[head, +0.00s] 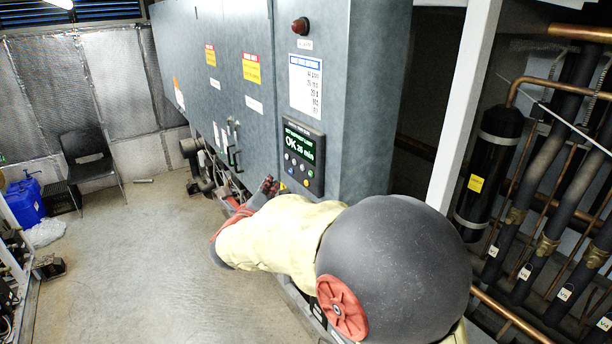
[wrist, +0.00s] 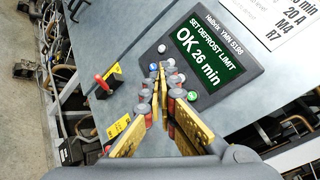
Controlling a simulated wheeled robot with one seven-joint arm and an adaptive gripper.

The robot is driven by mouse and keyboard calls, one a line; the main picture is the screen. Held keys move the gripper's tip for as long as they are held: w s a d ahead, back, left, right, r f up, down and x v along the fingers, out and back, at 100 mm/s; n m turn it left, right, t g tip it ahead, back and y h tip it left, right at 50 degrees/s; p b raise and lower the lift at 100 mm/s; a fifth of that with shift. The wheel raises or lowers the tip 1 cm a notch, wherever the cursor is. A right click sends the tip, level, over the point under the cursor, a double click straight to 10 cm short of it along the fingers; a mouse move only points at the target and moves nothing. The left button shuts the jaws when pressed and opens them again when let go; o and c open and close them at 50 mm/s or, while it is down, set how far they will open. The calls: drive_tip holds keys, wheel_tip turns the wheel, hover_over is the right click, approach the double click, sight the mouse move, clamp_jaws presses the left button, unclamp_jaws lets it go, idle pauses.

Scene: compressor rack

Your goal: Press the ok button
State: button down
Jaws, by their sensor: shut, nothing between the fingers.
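The control panel (wrist: 215,60) is a dark unit on the grey cabinet. Its green screen reads "SET DEFROST LIMIT" and "OK 26 min" in the wrist view. Small round buttons run beside the screen: a white one (wrist: 161,48), bluish ones partly behind the fingertips, and a green one (wrist: 192,96). I cannot read which is labelled ok. The panel also shows in the head view (head: 303,157). My gripper (wrist: 158,68) is shut and empty, its fingertips over or just in front of the button row; I cannot tell whether they touch. In the head view my gripper (head: 271,184) is left of the panel.
A red-handled switch (wrist: 104,83) with a yellow label sits left of the fingers in the wrist view. A red lamp (head: 300,26) and a printed notice (head: 305,85) are above the panel. A chair (head: 90,158) stands far left; the floor between is clear.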

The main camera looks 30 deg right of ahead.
sight(311, 174)
idle(0.4)
drive_tip(key=d+b, duration=0.1)
drive_tip(key=d, duration=0.7)
drive_tip(key=shift+w+d, duration=0.15)
drive_tip(key=shift+d, duration=0.2)
drive_tip(key=shift+d+b, duration=0.85)
drive_tip(key=shift+b, duration=0.4)
idle(1.8)
drive_tip(key=shift+a, duration=0.15)
drive_tip(key=shift+a+b, duration=0.3)
drive_tip(key=shift+a, duration=0.4)
